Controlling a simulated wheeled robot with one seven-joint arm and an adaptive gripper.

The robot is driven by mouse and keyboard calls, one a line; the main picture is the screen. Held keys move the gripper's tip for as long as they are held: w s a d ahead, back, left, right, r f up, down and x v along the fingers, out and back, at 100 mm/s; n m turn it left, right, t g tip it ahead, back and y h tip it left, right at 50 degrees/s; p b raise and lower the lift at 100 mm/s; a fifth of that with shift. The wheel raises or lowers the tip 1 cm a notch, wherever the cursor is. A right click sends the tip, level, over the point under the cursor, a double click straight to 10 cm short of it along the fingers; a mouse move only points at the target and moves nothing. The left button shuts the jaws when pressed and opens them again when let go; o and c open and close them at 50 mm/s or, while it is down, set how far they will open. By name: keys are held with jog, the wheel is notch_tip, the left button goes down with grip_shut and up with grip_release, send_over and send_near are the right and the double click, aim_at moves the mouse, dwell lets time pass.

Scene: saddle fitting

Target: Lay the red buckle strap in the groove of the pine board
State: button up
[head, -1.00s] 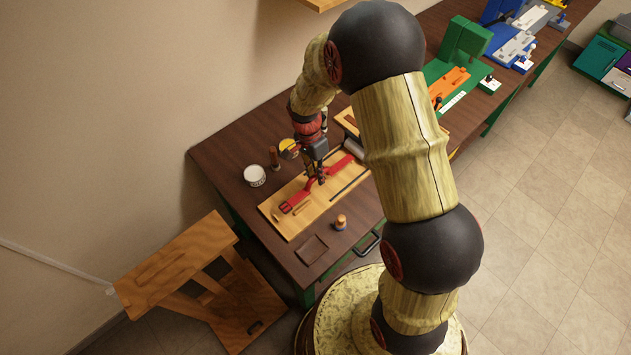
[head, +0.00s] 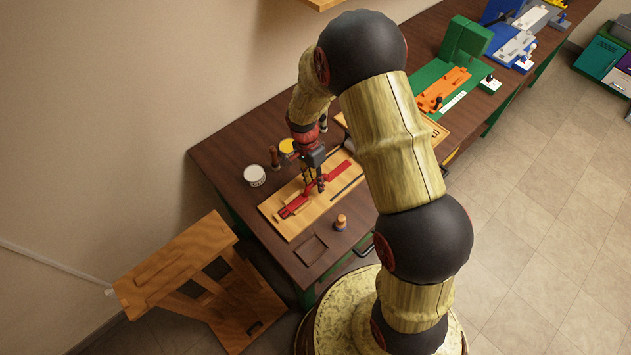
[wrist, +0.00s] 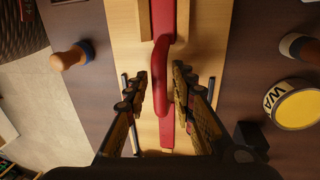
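The red buckle strap (head: 337,172) lies lengthwise along the pine board (head: 292,228). In the wrist view the strap (wrist: 163,20) runs between two light wooden strips at the top, and a curved red part (wrist: 160,70) bows toward the left finger in the middle. More red shows below, between the fingers. I cannot tell how deep it sits in the groove, which it largely covers. My gripper (head: 314,187) is over the middle of the board. In the wrist view my gripper (wrist: 160,92) is open, one finger on each side of the strap, with gaps.
A white round tin (head: 254,176) and a yellow-lidded tin (wrist: 298,108) stand behind the board. A wooden-handled tool (head: 340,222) stands in front of it, near a shallow square tray (head: 310,250). A dark rod (head: 347,186) lies along the board.

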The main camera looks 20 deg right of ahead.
jog(key=shift+o, duration=0.3)
jog(key=shift+r, duration=0.1)
notch_tip(320, 180, up, 12)
jog(key=w+p, duration=0.1)
jog(key=w, duration=0.1)
notch_tip(320, 180, up, 8)
jog(key=n+t, duration=0.1)
jog(key=n, duration=0.1)
send_over(314, 181)
jog(key=s+r+n+t, duration=0.6)
jog(key=s+r+n, duration=0.5)
jog(key=s+r, duration=0.7)
jog(key=s, duration=0.2)
jog(key=shift+s+d+t+y, duration=0.25)
jog(key=shift+s+t+y, duration=0.05)
jog(key=shift+y, duration=0.1)
jog(key=shift+f, duration=0.1)
